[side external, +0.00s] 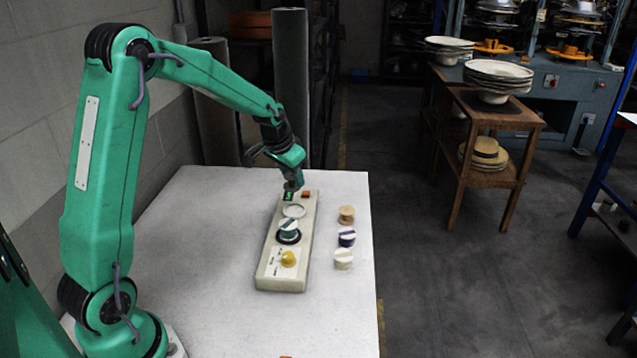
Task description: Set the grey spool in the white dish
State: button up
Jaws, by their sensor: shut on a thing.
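My gripper (292,185) hangs low over the far end of a long beige board (282,277). It is shut on a small greyish thing at its fingertips, which seems to be the grey spool; its shape is mostly hidden. The white dish (293,211) is a pale ring on the board, just nearer the camera than the gripper, and looks empty. A white and teal spool (288,226) sits at a black dish (288,238) in front of it. I cannot tell the gap between the held thing and the board.
The white table (215,240) is clear on the left.

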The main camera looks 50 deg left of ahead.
aim_at(292, 190)
jog(key=shift+f, duration=3.1)
jog(key=shift+c, duration=0.2)
jog(key=shift+d, duration=0.15)
jog(key=shift+f, duration=0.55)
jog(key=o, duration=1.3)
jog(key=shift+r, duration=0.15)
jog(key=shift+v, duration=3.75)
